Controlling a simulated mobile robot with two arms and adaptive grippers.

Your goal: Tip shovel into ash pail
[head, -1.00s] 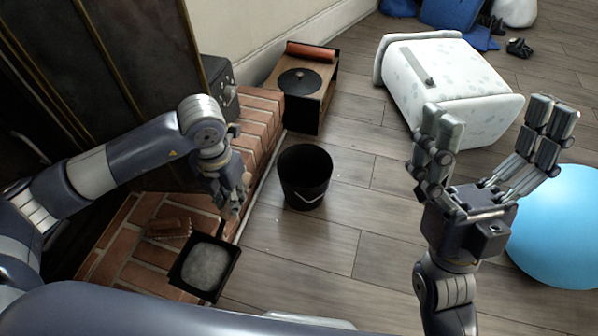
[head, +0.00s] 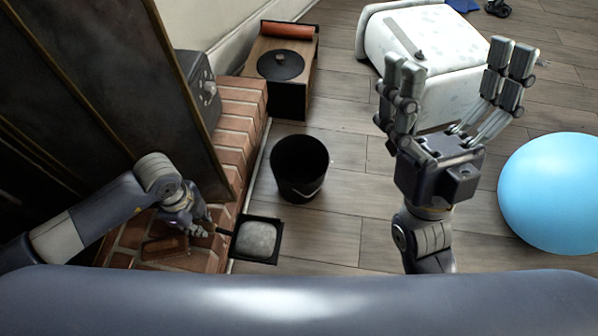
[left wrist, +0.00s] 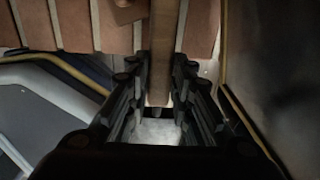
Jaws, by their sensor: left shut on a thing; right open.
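A black shovel (head: 257,258) with a square pan carries a heap of grey ash (head: 256,239). Its pan hangs just past the brick hearth edge, over the wood floor. My left gripper (head: 203,228) is shut on the shovel's handle above the hearth. In the left wrist view the handle runs between the fingers (left wrist: 160,90), with pale ash beyond. The black ash pail (head: 300,172) stands upright on the floor, up and right of the shovel, apart from it. Its inside looks dark. My right gripper (head: 452,95) is open and empty, fingers up, right of the pail.
A brush-like brown block (head: 165,246) lies on the brick hearth (head: 238,125). A wooden cabinet (head: 290,95) with a black lid stands behind the pail. A white speckled bin (head: 425,55) and a blue ball (head: 555,190) are at right. Floor around the pail is clear.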

